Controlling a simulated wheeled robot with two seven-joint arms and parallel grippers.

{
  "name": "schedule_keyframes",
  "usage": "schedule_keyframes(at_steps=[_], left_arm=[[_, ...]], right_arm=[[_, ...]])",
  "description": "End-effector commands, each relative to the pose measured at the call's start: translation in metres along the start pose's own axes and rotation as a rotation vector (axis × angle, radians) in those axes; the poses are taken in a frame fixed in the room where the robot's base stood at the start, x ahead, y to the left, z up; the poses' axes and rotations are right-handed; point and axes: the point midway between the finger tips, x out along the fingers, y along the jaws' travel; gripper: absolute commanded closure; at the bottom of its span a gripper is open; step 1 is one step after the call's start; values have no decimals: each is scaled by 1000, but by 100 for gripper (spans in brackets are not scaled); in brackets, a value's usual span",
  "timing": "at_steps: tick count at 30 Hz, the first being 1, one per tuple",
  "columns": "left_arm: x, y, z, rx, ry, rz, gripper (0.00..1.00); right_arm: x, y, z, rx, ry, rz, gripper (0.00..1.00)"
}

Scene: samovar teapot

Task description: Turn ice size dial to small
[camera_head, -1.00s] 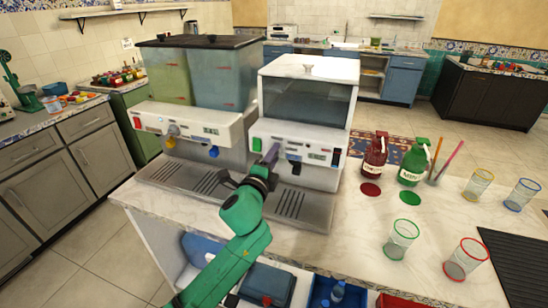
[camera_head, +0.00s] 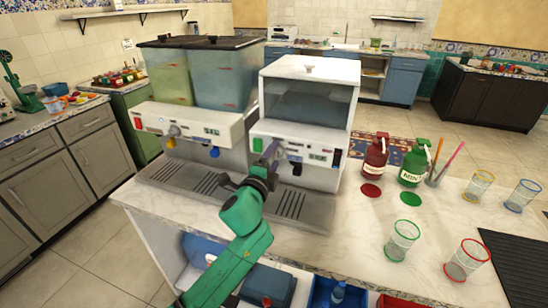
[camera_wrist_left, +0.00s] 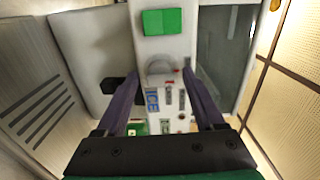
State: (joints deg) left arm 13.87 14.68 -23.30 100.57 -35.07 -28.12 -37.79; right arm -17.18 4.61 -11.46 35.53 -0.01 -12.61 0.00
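The white ice machine (camera_head: 308,67) stands on the counter with a clear window and a front control panel (camera_head: 318,155). In the left wrist view, a grey round dial (camera_wrist_left: 158,67) sits below a green switch (camera_wrist_left: 162,22) and above a blue "ICE" label (camera_wrist_left: 152,101). My left gripper (camera_head: 270,152) is at the left part of this panel. In the left wrist view, its two dark fingers (camera_wrist_left: 161,74) are apart, one on each side of the dial. I cannot tell whether they touch it. In the head view the gripper hides the dial. My right gripper is not in view.
A two-tank drink dispenser (camera_head: 225,75) stands directly left of the ice machine. A metal drip tray (camera_head: 290,205) lies below the panel. Red (camera_head: 375,155) and green (camera_head: 414,163) bottles and several glasses stand to the right. Bare counter (camera_head: 350,215) lies between.

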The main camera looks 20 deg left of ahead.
Motion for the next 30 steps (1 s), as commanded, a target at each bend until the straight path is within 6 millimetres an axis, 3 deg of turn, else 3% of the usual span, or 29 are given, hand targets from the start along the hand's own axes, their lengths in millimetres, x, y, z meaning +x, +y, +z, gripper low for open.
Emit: schedule_keyframes(at_steps=[8, 11, 21, 25, 30], left_arm=[[-9, 0, 0, 1, 0, -1, 30], [-26, 2, 0, 2, 2, 0, 30], [-121, 4, 0, 0, 2, 2, 30], [-141, 3, 0, 0, 0, 1, 30], [-147, 0, 1, 0, 0, -1, 30]], right_arm=[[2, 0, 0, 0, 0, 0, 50], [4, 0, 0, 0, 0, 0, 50], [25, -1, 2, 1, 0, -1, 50], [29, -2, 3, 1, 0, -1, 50], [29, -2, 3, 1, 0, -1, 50]])
